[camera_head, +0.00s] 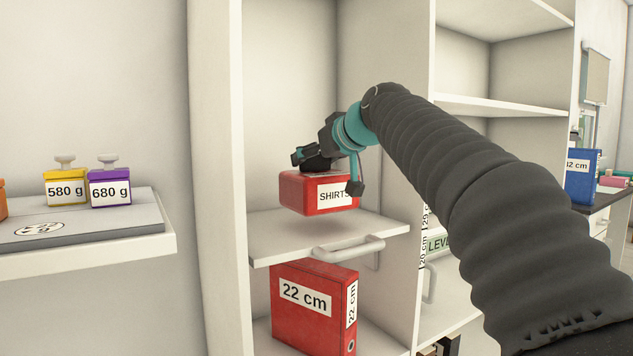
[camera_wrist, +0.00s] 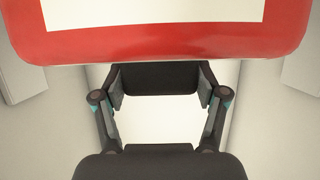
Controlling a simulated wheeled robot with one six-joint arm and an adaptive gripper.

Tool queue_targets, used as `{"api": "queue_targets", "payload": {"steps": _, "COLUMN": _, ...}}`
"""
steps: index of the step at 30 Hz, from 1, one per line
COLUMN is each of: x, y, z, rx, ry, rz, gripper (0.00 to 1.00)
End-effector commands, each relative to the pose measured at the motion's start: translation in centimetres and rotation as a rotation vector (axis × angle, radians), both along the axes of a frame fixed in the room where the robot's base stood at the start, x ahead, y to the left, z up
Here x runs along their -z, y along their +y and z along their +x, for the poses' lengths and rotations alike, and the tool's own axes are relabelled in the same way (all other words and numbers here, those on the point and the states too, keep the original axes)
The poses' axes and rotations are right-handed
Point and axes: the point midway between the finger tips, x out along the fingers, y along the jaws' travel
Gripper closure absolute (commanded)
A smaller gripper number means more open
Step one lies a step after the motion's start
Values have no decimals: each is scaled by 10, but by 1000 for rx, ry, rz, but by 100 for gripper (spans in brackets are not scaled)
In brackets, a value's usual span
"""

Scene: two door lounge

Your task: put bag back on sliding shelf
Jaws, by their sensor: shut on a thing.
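The red bag (camera_head: 300,196) has a white label reading SHIRTS. It hangs upright from my gripper (camera_head: 318,160), inside the open cabinet. My gripper is shut on the bag's dark top part. The white sliding shelf (camera_head: 285,243) with a light handle at its front is right below. The bag seems slightly above it, with a soft shadow beneath; contact is hard to tell. In the wrist view the red bag (camera_wrist: 160,45) fills the top, and my gripper (camera_wrist: 160,95) shows its two fingers below it, with a dark piece between them.
A red 22 cm binder (camera_head: 308,315) stands under the sliding shelf. The cabinet side wall (camera_head: 217,150) is close left, and a divider (camera_head: 420,70) is right. At left, a ledge (camera_head: 90,255) bears yellow and purple weights. A blue binder (camera_head: 582,177) stands far right.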

Motion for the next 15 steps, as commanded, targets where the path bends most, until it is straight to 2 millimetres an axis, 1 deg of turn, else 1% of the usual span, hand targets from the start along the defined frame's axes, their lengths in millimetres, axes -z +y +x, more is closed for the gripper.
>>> {"api": "queue_targets", "payload": {"steps": 3, "x": 19, "y": 0, "z": 0, "rx": 0, "ry": 2, "rz": -2, "gripper": 98}}
{"api": "queue_targets", "payload": {"steps": 7, "x": 34, "y": 0, "z": -1, "rx": 0, "ry": 1, "rz": -1, "gripper": 98}}
{"api": "queue_targets", "payload": {"steps": 10, "x": 39, "y": 0, "z": 0, "rx": 1, "ry": 1, "rz": -1, "gripper": 98}}
{"api": "queue_targets", "payload": {"steps": 15, "x": 39, "y": 0, "z": 0, "rx": 1, "ry": 0, "rz": 0, "gripper": 98}}
